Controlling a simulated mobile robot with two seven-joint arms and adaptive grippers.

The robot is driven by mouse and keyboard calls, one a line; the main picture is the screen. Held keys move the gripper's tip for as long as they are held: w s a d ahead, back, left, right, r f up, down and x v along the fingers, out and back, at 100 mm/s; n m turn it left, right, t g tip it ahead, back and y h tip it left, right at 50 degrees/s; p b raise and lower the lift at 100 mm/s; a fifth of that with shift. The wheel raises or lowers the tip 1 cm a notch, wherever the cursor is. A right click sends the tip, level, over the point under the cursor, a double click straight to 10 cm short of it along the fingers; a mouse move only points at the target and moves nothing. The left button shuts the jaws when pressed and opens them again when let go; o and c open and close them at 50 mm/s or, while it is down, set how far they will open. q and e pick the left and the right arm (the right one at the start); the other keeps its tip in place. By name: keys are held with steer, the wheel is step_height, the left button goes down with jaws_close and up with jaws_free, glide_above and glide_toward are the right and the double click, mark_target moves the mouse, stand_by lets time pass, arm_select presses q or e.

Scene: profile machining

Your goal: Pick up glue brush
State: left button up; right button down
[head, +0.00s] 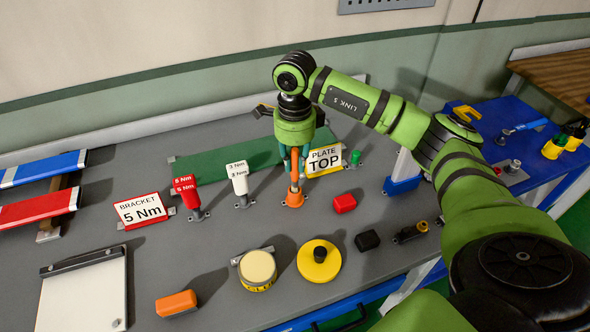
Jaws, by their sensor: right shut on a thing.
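I cannot pick out the glue brush with certainty. My right gripper (294,168) points down over the back middle of the grey bench. It is shut on a slim orange upright tool (294,190), whose lower end is at an orange base on the bench. I cannot tell whether the tool is lifted. A round cream-topped glue can (257,266) with a yellow label stands near the front. A yellow disc with a black knob (319,260) lies right of it. My left gripper is not in view.
Red (188,196) and white (239,182) drivers stand left of the gripper. The "PLATE TOP" sign (324,160) is close on its right, the "BRACKET 5 Nm" sign (143,209) further left. Red (344,203) and black (367,240) blocks lie in front. A clipboard (84,290) lies front left.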

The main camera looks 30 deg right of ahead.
steer(key=s+d+r+b, duration=0.4)
steer(key=s+d+r, duration=0.4)
steer(key=shift+d+r, duration=0.15)
steer(key=shift+d, duration=0.05)
stand_by(1.3)
steer(key=shift+s, duration=0.15)
stand_by(0.4)
